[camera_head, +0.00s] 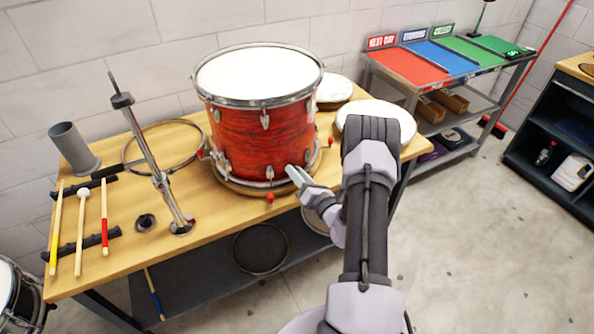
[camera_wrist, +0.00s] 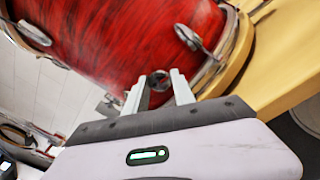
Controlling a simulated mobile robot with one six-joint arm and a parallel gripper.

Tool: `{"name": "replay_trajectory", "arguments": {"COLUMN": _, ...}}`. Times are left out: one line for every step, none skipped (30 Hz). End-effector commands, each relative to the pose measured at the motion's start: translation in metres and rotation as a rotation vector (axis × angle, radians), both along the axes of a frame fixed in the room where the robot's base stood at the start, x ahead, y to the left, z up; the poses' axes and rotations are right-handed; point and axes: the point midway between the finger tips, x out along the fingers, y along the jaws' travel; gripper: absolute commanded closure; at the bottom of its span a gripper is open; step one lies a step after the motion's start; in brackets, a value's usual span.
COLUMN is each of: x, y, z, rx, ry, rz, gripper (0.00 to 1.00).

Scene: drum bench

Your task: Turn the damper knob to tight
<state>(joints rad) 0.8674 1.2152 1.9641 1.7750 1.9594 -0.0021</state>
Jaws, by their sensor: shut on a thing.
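A red drum (camera_head: 262,130) with a white head and chrome lugs stands upright on a round wooden base (camera_head: 240,186) on the workbench. My gripper (camera_head: 293,172) is at the drum's lower right front side. In the wrist view the two fingers of my gripper (camera_wrist: 160,84) are shut on a small dark round knob (camera_wrist: 159,79) close to the red shell, which I take to be the damper knob. The fingers hide part of the knob, and no tight or loose marking can be read.
The workbench (camera_head: 100,268) also holds a metal stand (camera_head: 155,160), a loose hoop (camera_head: 165,145), a grey cylinder (camera_head: 74,148) and drumsticks on a rack (camera_head: 80,230). Drum heads (camera_head: 375,118) lie right of the drum. A shelf with coloured trays (camera_head: 405,64) stands at the back right.

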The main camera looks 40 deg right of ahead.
Motion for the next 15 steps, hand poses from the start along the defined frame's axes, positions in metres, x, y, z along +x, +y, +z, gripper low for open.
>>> {"name": "replay_trajectory", "arguments": {"x": -0.0003, "y": 0.0005, "z": 0.0009, "rx": 0.042, "ry": -0.005, "rz": 0.000, "gripper": 1.00}}
{"name": "replay_trajectory", "arguments": {"x": -0.0003, "y": 0.0005, "z": 0.0009, "rx": 0.069, "ry": -0.008, "rz": 0.000, "gripper": 1.00}}
{"name": "replay_trajectory", "arguments": {"x": -0.0003, "y": 0.0006, "z": 0.0009, "rx": 0.107, "ry": -0.014, "rz": 0.000, "gripper": 1.00}}
{"name": "replay_trajectory", "arguments": {"x": -0.0002, "y": 0.0006, "z": 0.0011, "rx": 0.135, "ry": -0.018, "rz": 0.001, "gripper": 1.00}}
{"name": "replay_trajectory", "arguments": {"x": -0.0002, "y": 0.0007, "z": 0.0011, "rx": 0.164, "ry": -0.022, "rz": 0.001, "gripper": 1.00}}
{"name": "replay_trajectory", "arguments": {"x": -0.0002, "y": 0.0008, "z": 0.0012, "rx": 0.201, "ry": -0.028, "rz": 0.000, "gripper": 1.00}}
{"name": "replay_trajectory", "arguments": {"x": -0.0003, "y": 0.0008, "z": 0.0011, "rx": 0.229, "ry": -0.032, "rz": 0.000, "gripper": 1.00}}
{"name": "replay_trajectory", "arguments": {"x": -0.0004, "y": 0.0010, "z": 0.0010, "rx": 0.258, "ry": -0.036, "rz": 0.001, "gripper": 1.00}}
{"name": "replay_trajectory", "arguments": {"x": -0.0005, "y": 0.0011, "z": 0.0008, "rx": 0.295, "ry": -0.041, "rz": 0.001, "gripper": 1.00}}
{"name": "replay_trajectory", "arguments": {"x": -0.0004, "y": 0.0012, "z": 0.0008, "rx": 0.324, "ry": -0.046, "rz": 0.001, "gripper": 1.00}}
{"name": "replay_trajectory", "arguments": {"x": -0.0003, "y": 0.0012, "z": 0.0008, "rx": 0.353, "ry": -0.050, "rz": 0.001, "gripper": 1.00}}
{"name": "replay_trajectory", "arguments": {"x": -0.0002, "y": 0.0012, "z": 0.0010, "rx": 0.389, "ry": -0.056, "rz": 0.001, "gripper": 1.00}}
{"name": "replay_trajectory", "arguments": {"x": -0.0003, "y": 0.0011, "z": 0.0011, "rx": 0.418, "ry": -0.060, "rz": 0.001, "gripper": 1.00}}
{"name": "replay_trajectory", "arguments": {"x": -0.0002, "y": 0.0011, "z": 0.0012, "rx": 0.445, "ry": -0.064, "rz": 0.000, "gripper": 1.00}}
{"name": "replay_trajectory", "arguments": {"x": -0.0002, "y": 0.0011, "z": 0.0014, "rx": 0.483, "ry": -0.070, "rz": 0.001, "gripper": 1.00}}
